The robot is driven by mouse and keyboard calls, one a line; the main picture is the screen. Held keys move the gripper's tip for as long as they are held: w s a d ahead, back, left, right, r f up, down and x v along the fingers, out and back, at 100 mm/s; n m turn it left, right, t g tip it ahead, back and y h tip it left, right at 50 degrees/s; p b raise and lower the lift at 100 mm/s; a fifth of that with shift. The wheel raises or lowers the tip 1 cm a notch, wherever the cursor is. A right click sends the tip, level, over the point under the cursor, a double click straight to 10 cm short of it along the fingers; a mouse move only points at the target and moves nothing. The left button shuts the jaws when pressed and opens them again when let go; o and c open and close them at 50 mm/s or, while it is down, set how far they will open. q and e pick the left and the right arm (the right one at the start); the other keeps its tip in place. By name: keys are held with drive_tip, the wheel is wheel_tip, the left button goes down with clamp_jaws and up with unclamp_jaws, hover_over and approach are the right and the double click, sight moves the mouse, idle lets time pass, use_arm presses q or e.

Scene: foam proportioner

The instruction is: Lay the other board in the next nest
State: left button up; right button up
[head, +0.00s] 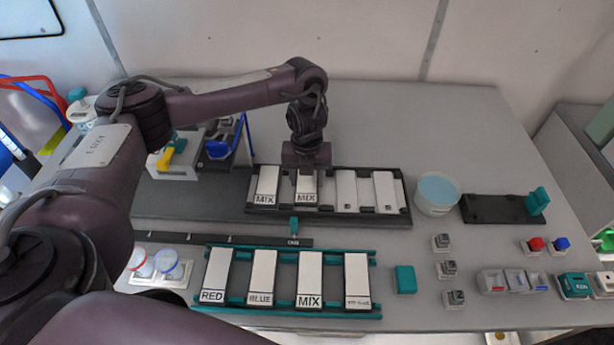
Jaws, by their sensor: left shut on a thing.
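A black tray (328,216) with a row of nests stands at mid-table. A white board labelled MIX (267,181) lies in its leftmost nest. A second white board labelled MIX (307,189) is at the second nest, and my left gripper (306,168) is shut on its far end from above. I cannot tell whether this board rests fully in the nest. The two places to the right show pale plates (346,188) with small dark marks. The gripper's fingertips are mostly hidden by its own body. My right gripper is not in view.
A teal rack (235,254) in front holds boards labelled RED (217,275), BLUE (262,275) and MIX (309,278), plus one with unreadable text (357,279). A round tub (437,194) stands close right of the tray. The table behind the tray is clear to the right.

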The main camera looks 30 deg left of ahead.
use_arm(q)
drive_tip(key=shift+w+f, duration=0.1)
drive_tip(key=shift+f, duration=0.1)
drive_tip(key=shift+f, duration=0.35)
idle(0.4)
drive_tip(key=o, duration=1.1)
drive_tip(key=o, duration=0.4)
drive_tip(key=shift+c, duration=0.2)
